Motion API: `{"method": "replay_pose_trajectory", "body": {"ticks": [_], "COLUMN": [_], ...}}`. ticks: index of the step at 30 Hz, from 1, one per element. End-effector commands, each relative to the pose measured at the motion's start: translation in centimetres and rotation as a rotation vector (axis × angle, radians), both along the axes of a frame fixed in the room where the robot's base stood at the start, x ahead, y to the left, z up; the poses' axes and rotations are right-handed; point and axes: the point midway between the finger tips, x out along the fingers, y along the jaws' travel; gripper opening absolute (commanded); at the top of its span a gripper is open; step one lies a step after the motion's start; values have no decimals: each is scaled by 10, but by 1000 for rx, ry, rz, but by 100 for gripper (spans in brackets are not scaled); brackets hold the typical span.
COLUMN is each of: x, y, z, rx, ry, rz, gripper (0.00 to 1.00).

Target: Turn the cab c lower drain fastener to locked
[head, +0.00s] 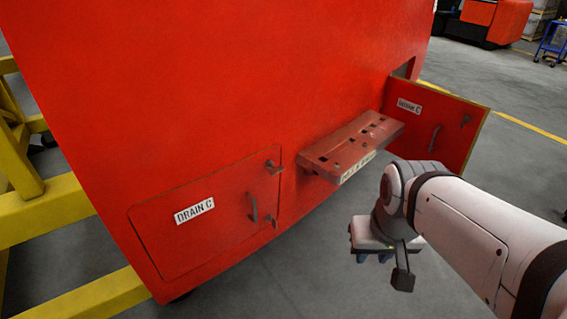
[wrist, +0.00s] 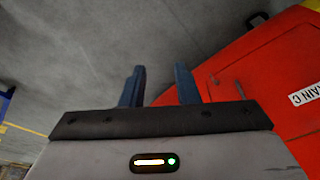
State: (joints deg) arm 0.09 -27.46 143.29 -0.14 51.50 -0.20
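The DRAIN C door (head: 180,240) is a red panel low on the red nosecone in the head view, and it looks closed. Its upper fastener (head: 274,167) and lower fastener (head: 271,222) are small dark latches at its right edge. The lower one is too small to read its turn. My gripper (head: 372,258) is to the right of the door, apart from it, fingers pointing down. In the wrist view my gripper (wrist: 159,82) has its two blue fingers spread with nothing between them. Part of a red panel with a cut-off label (wrist: 306,93) shows at right there.
A grey handle (head: 253,207) sticks out of the door. A red step (head: 350,145) juts from the nosecone above my gripper. Another small door (head: 455,125) stands open at right. Yellow framework (head: 50,205) is at left. Grey floor (head: 300,280) is clear below.

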Motion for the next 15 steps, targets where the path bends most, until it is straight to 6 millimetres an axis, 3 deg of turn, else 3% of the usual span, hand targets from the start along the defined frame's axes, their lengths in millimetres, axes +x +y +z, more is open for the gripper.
{"method": "replay_pose_trajectory", "body": {"ticks": [8, 11, 15], "x": [4, 25, 84], "y": [-1, -1, -6], "z": [-5, -23, -69], "rx": [-4, -23, -68], "ry": [-10, -59, -210], "rz": [1, 21, 57], "gripper": [28, 28, 28]}}
